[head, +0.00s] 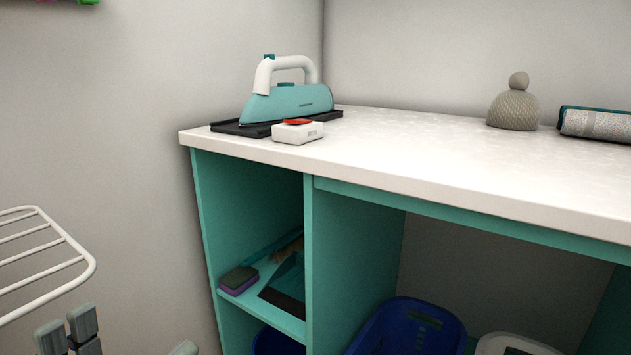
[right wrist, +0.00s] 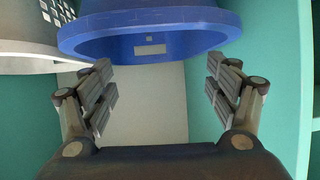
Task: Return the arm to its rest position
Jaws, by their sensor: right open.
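My left gripper (head: 128,346) shows at the bottom left edge of the head view. The grey pads of one finger and the rounded tip of the other stand well apart with nothing between them. Its arm is out of view. My right gripper (right wrist: 170,95) shows only in the right wrist view. Its fingers are spread wide and hold nothing. A blue bin (right wrist: 150,38) stands ahead of it, past the fingertips, and appears upside down there.
A white drying rack (head: 45,265) is at the left. A teal shelf unit (head: 309,260) with a white countertop (head: 420,160) carries an iron (head: 290,101). Below are the blue bin (head: 400,335) and a white basket (head: 510,346). The right wrist view also shows teal panels (right wrist: 270,75) close on both sides.

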